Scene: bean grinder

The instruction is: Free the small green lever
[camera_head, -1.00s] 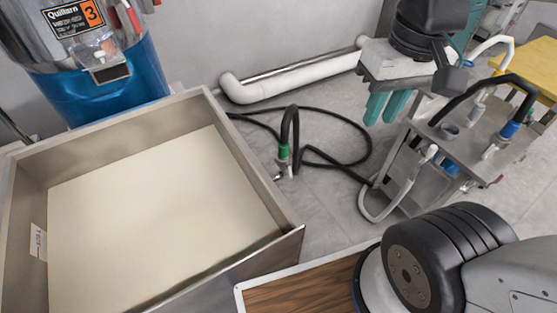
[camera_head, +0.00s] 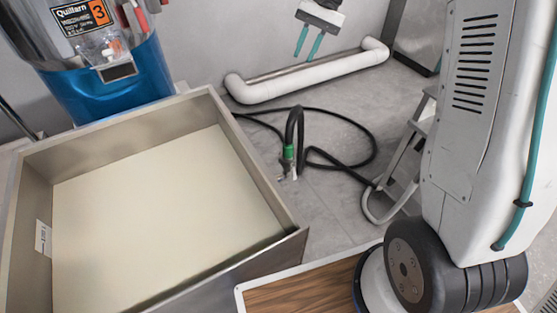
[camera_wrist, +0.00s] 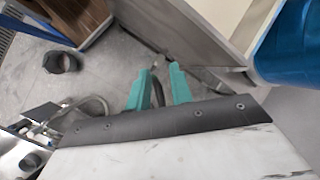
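A small green part (camera_head: 288,152), which looks like the lever, sits on the end of a black hose (camera_head: 299,125). The hose arches up from the floor beside the grey bin, and a metal fitting shows below the green part. My gripper (camera_head: 305,56) is in the air, above and behind the hose in the head view, with its teal fingers apart and empty. The wrist view also shows my gripper (camera_wrist: 160,70) with the fingers parted. A thin dark shape between them may be the hose; I cannot tell. No green lever is clear there.
A large open metal bin (camera_head: 150,290) with a pale surface inside fills the left. A blue machine (camera_head: 110,95) stands behind it. A white pipe (camera_head: 305,80) runs low along the wall. A wooden-topped surface (camera_head: 310,290) lies in front. Grey floor (camera_head: 325,205) is bare around the hose.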

